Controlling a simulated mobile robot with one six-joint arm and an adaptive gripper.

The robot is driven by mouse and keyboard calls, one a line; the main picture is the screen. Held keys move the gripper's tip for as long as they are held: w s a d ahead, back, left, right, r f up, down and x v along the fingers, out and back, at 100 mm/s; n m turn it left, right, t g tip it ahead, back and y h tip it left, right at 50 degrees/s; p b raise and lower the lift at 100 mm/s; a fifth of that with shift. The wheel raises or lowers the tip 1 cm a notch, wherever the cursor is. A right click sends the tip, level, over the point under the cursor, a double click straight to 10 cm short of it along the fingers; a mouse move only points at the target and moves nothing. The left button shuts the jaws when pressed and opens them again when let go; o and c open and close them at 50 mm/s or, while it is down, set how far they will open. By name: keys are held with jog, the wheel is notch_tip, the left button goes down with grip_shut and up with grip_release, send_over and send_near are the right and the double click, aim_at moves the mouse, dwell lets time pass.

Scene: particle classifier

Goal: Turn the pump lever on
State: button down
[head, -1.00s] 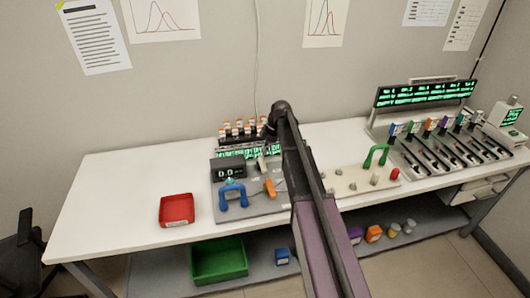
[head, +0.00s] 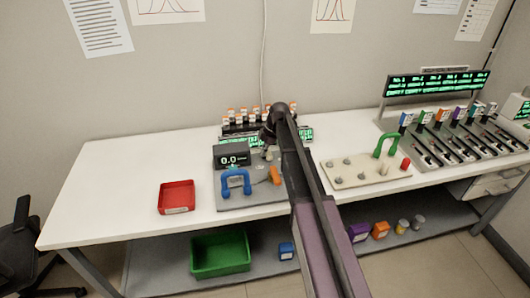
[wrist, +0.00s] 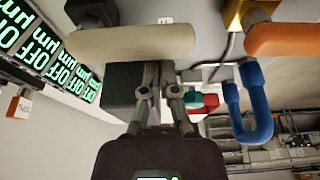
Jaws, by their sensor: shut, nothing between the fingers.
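A grey instrument base (head: 252,200) stands on the white table, left of my arm in the head view. It carries a blue U-shaped handle (head: 236,181), an orange lever (head: 275,174) and a black display reading 0.0 (head: 232,158). The wrist view shows a beige bar-like handle (wrist: 130,42) close beyond my gripper (wrist: 160,78), the orange lever (wrist: 285,40) at upper right and the blue handle (wrist: 250,110). I cannot tell which lever is the pump's. My gripper is shut and empty; contact with the beige handle is unclear. My arm partly hides the area in the head view.
A red tray (head: 177,196) lies left of the instrument. Several orange-capped vials (head: 243,115) stand behind it. Green-lit displays in the wrist view (wrist: 50,65) read OFF. A beige board with a green handle (head: 387,145) stands right of my arm. The table's left part is clear.

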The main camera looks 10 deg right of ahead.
jog(key=shift+a+f, duration=0.1)
jog(key=shift+f, duration=0.25)
jog(key=shift+a, duration=0.15)
dwell(0.3)
jog(key=shift+d+n, duration=0.35)
jog(key=shift+n, duration=0.05)
